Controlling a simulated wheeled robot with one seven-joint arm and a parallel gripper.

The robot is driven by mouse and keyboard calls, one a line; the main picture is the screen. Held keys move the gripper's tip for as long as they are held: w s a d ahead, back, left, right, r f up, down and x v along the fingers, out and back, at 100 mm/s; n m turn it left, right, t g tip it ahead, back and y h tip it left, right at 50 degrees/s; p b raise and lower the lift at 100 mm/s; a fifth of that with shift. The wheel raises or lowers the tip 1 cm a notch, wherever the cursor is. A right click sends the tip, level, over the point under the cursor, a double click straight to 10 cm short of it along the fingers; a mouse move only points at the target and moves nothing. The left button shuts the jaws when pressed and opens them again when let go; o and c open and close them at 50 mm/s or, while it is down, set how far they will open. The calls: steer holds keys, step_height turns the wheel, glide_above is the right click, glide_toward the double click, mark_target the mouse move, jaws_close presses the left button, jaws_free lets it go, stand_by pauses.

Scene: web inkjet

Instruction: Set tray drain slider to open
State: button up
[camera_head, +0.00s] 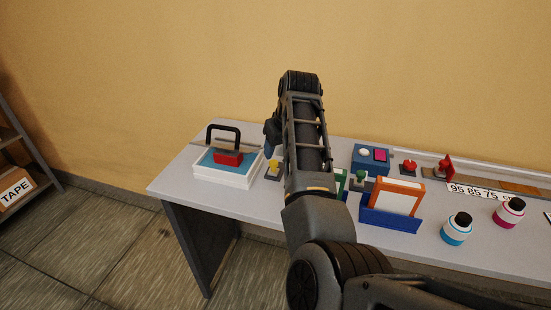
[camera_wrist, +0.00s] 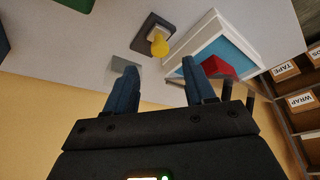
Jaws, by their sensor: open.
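A yellow knob (camera_wrist: 159,45) on a dark square base (camera_wrist: 151,24) stands on the table beside the white tray; I take it for the drain slider, but its setting cannot be told. It also shows in the head view (camera_head: 275,167), partly beside my arm.
Right of my arm stand a blue box (camera_head: 371,157), an orange frame (camera_head: 397,197) in a blue holder, red knobs and two bottles (camera_head: 457,229). A grey plate (camera_wrist: 122,68) lies near the knob. A shelf (camera_head: 18,160) with boxes stands left of the table.

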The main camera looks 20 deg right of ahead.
mark_target(274, 162)
steer(key=shift+x, duration=2.95)
jaws_close()
